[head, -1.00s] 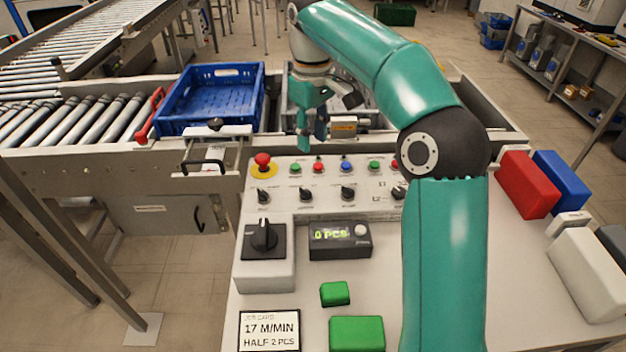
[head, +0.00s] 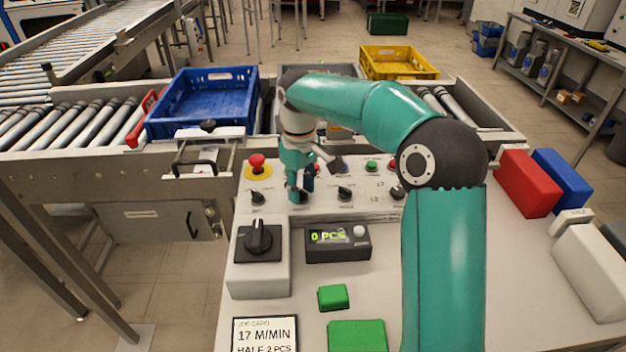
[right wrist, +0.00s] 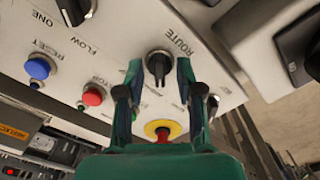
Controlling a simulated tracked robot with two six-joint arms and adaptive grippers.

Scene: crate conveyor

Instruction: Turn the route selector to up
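The route selector (right wrist: 159,66) is a black knob on the light panel, with the word ROUTE printed beside it in the right wrist view. Its grip runs roughly up and down in that picture; which position it points to I cannot tell. My right gripper (right wrist: 159,72) is open, with one finger on each side of the knob and gaps showing. In the head view the right gripper (head: 297,197) is low over the second knob from the left and mostly hides it. My left gripper is not in view.
Neighbouring knobs (head: 257,198) and (head: 345,193) stand close on both sides. A red stop button on yellow (head: 257,164) is behind. In front are a large black rotary switch (head: 259,238) and a counter reading 0 PCS (head: 338,240). Blue crate (head: 205,98) and yellow crate (head: 398,62) stand beyond.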

